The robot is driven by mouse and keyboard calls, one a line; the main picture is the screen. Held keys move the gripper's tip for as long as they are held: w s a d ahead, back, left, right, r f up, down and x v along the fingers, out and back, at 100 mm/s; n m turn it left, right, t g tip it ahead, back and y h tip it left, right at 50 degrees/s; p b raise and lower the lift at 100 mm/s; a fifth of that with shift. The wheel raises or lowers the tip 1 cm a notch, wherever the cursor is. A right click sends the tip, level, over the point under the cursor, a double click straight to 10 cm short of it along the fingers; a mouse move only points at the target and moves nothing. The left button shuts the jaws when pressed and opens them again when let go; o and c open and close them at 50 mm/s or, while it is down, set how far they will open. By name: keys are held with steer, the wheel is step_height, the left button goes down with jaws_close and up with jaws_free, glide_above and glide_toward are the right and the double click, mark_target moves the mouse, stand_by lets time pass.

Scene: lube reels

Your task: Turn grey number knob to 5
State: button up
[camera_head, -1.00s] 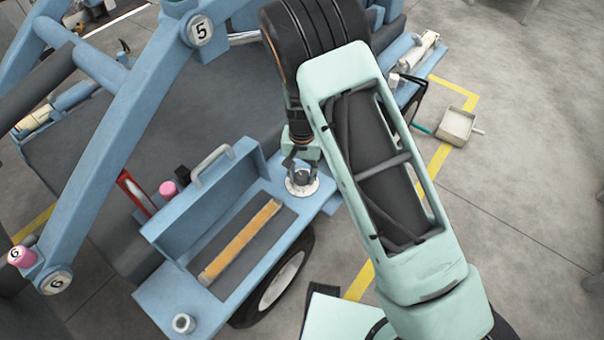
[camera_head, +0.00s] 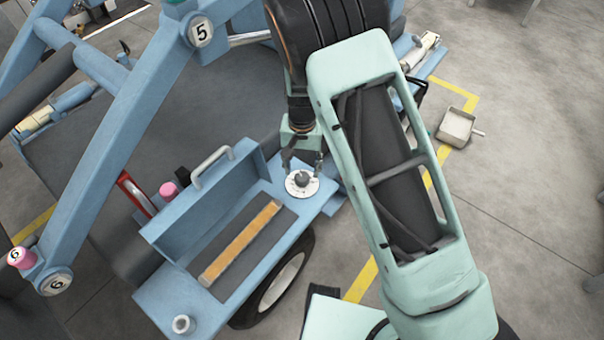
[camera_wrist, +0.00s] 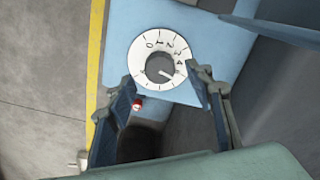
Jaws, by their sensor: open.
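The grey knob (camera_wrist: 160,68) sits at the centre of a round white dial (camera_wrist: 143,80) on the blue cart's corner. The knob also shows in the head view (camera_head: 301,177). In the wrist view its light pointer mark points to the lower right, just past the 4, towards my right fingertip. I cannot read a number there. My gripper (camera_wrist: 159,76) is open, one finger on each side of the dial's lower part, apart from the knob. In the head view my gripper (camera_head: 303,158) is just above the dial.
The blue cart has a raised box with a grey handle (camera_head: 212,166) and an orange-yellow strip (camera_head: 240,242) left of the dial. A small red piece (camera_wrist: 137,104) lies below the dial in the wrist view. Blue frame bars stand at the left.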

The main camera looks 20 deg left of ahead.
mark_target(303, 176)
step_height(303, 176, up, 8)
steer(key=shift+d+f, duration=0.1)
stand_by(0.6)
